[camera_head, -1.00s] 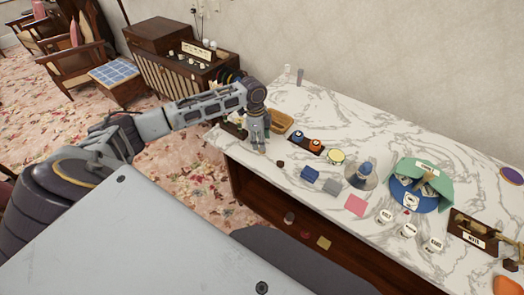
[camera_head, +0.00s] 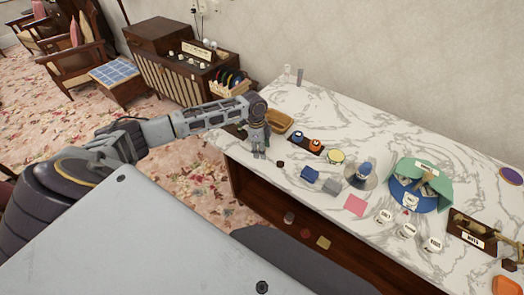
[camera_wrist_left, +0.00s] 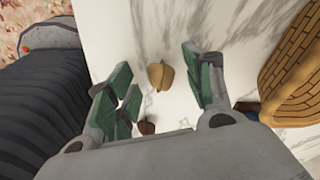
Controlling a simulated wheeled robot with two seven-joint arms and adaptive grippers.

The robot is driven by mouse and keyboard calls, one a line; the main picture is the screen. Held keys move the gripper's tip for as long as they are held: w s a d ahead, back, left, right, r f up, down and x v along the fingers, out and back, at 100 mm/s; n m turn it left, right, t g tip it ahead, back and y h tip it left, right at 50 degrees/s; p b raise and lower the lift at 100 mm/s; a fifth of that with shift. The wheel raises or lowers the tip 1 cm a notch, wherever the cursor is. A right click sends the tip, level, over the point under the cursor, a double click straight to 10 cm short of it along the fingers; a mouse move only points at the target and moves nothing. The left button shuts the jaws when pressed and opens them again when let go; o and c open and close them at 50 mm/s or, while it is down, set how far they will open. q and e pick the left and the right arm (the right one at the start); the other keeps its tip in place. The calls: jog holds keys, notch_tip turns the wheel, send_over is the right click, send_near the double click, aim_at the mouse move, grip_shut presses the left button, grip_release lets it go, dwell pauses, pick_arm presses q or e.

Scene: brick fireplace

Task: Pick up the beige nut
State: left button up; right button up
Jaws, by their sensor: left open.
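The beige nut (camera_wrist_left: 160,76) lies on the white marble counter in the left wrist view, in the gap between my left gripper's fingers, close to the right finger. My left gripper (camera_head: 259,155) is open above the counter's left end in the head view, pointing down. In the left wrist view its green-padded fingers (camera_wrist_left: 163,86) stand apart with the nut not gripped. In the head view I cannot make out the beige nut by the fingers. My right gripper is in neither view.
A small dark brown nut (camera_wrist_left: 147,127) lies near the left fingers. A wicker basket (camera_wrist_left: 292,75) stands close on the right. In the head view, a blue block (camera_head: 310,174), a grey block (camera_head: 331,186) and a hat (camera_head: 362,174) lie farther right on the counter.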

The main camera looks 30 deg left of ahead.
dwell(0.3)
pick_arm(q)
jog(key=c, duration=0.8)
jog(key=shift+r, duration=0.1)
jog(key=shift+r, duration=4.95)
